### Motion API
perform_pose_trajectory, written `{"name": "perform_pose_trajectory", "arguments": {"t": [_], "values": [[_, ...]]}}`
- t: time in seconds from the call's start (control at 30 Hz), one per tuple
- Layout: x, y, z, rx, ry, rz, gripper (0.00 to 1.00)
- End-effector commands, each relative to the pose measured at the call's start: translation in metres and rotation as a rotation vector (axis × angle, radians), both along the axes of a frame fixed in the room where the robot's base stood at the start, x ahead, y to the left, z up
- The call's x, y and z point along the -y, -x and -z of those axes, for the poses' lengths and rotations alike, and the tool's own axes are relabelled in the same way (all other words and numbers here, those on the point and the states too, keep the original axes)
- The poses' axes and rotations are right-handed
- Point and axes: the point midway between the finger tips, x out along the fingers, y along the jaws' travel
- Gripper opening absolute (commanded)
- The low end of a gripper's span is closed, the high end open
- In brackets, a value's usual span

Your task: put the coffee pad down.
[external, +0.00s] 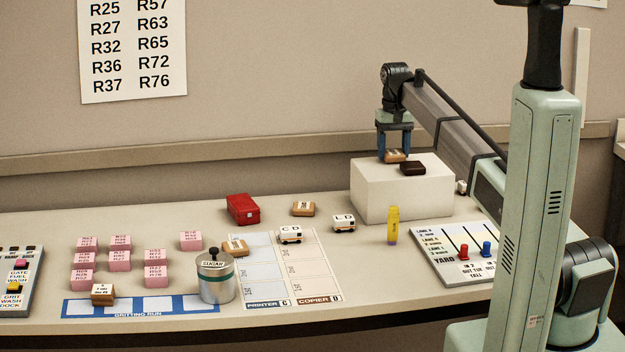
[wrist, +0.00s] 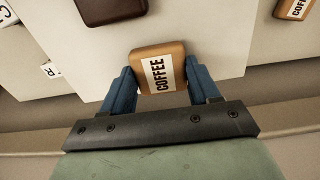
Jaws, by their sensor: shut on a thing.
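My gripper (external: 394,150) points down over the back of a white box (external: 385,195). A dark brown pad (external: 413,168) lies on the box top close by, apart from the held pad, and shows in the wrist view (wrist: 108,8).
On the desk are a red box (external: 243,209), small vans (external: 343,222), a yellow bottle (external: 392,226), a sugar tin (external: 215,277), several pink blocks (external: 119,243) and a yard board (external: 440,262). The front of the box top is bare.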

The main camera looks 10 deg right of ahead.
Motion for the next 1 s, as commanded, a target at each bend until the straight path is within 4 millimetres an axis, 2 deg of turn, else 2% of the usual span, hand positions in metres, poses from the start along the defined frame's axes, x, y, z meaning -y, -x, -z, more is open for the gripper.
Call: {"name": "perform_pose_trajectory", "arguments": {"t": [0.37, 0.4, 0.6, 0.63, 0.87, 1.0], "values": [[0.0000, -0.0001, 0.0034, 0.000, 0.000, 0.000, 0.31], [0.0000, -0.0002, 0.0030, 0.000, 0.000, 0.000, 0.64], [0.0000, -0.0002, 0.0028, 0.000, 0.000, 0.000, 0.84], [0.0000, -0.0002, 0.0028, 0.000, 0.000, 0.000, 0.86], [0.0000, -0.0002, 0.0024, 0.000, 0.000, 0.000, 0.86], [-0.0001, -0.0005, -0.0047, 0.001, 0.000, 0.000, 0.86]]}}
